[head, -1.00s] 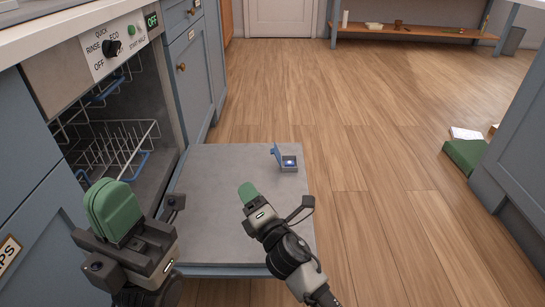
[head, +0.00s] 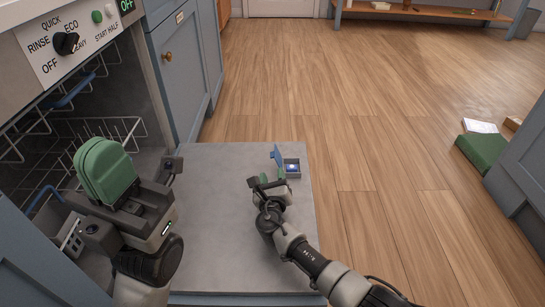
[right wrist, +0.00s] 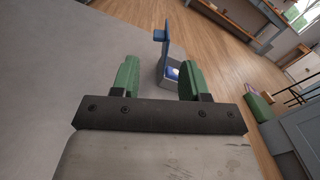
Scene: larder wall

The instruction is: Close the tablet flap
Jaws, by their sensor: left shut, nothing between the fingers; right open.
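The tablet compartment (head: 292,170) is a small grey box on the lowered dishwasher door, with a blue-and-white tablet inside. Its blue flap (head: 277,156) stands open, roughly upright, at the box's left side. In the right wrist view the flap (right wrist: 166,38) rises beyond the fingers, and the box (right wrist: 168,80) shows between and beyond them. My right gripper (head: 265,181) is open, just to the near left of the compartment; its green fingers also frame the right wrist view (right wrist: 158,80). I cannot tell whether it touches the flap. My left gripper (head: 105,170) is shut and empty, at left.
The lowered dishwasher door (head: 215,220) is otherwise bare. The open dishwasher with its wire rack (head: 110,130) and control panel (head: 75,40) stands at left. A green box (head: 483,152) lies on the floor at right, beside a blue cabinet. The wooden floor beyond the door is clear.

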